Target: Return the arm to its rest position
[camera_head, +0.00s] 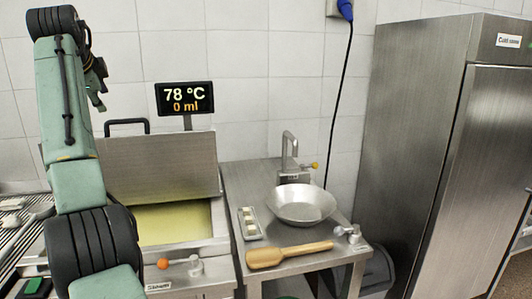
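My arm rises along the left side of the head view, green with black joints, and bends over at the top. What appears to be my gripper (98,92) hangs behind the upper arm, in front of the tiled wall and above the fryer-like vat. It is small, dark and partly hidden by the arm, so I cannot tell whether its fingers are open or shut. I see nothing clearly held in it. No perforated basket is clearly visible.
The steel vat (215,215) holds yellowish liquid, its lid raised. A display (184,98) reads 78 °C, 0 ml. A tall steel cabinet (415,130) stands right.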

